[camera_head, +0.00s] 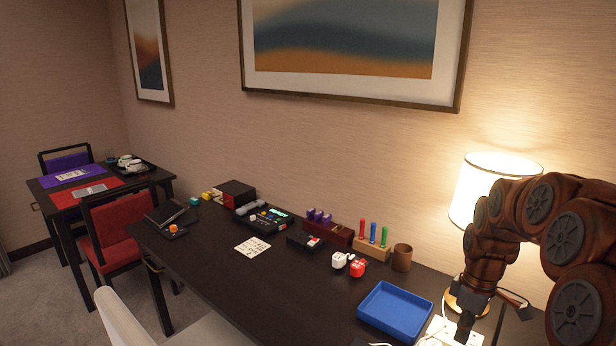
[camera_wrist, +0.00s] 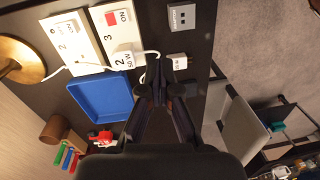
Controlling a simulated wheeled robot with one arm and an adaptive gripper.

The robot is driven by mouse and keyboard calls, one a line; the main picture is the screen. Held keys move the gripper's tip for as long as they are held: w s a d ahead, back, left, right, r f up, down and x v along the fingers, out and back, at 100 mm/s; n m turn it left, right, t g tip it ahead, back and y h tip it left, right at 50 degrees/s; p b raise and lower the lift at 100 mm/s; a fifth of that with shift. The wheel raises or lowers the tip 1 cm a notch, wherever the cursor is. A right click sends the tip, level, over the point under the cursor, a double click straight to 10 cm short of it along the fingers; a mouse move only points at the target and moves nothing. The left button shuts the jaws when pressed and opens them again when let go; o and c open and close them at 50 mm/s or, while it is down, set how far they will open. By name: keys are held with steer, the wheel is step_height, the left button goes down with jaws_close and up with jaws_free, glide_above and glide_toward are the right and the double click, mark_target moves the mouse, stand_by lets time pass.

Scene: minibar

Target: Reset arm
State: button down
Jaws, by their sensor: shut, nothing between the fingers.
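My gripper (camera_head: 465,325) hangs at the lower right of the head view, over the right end of the dark desk (camera_head: 215,270). My brown arm reaches in from the right edge and bends down to it. In the wrist view my gripper (camera_wrist: 161,72) has its fingertips together and holds nothing. The fingertips appear beside a white plug block marked 2 and 50 W (camera_wrist: 124,60); I cannot tell whether they touch it.
A blue tray (camera_head: 395,312) lies left of my gripper. White switch panels (camera_wrist: 112,28) with cords are close by. A lit lamp (camera_head: 490,190) stands behind.

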steer(key=s+a+r+m, duration=0.3)
steer(key=s+a+r, duration=0.1)
steer(key=s+a, duration=0.7)
steer(key=s+a+m, duration=0.2)
steer(key=s+m, duration=0.1)
steer(key=s, duration=0.5)
steer(key=s+a+f+m+g, duration=0.1)
steer(key=s+a+m, duration=0.1)
steer(key=s, duration=0.7)
steer(key=shift+a+m+h, duration=0.3)
steer(key=shift+a+m, duration=0.1)
steer(key=shift+a, duration=0.1)
steer(key=shift+f, duration=0.1)
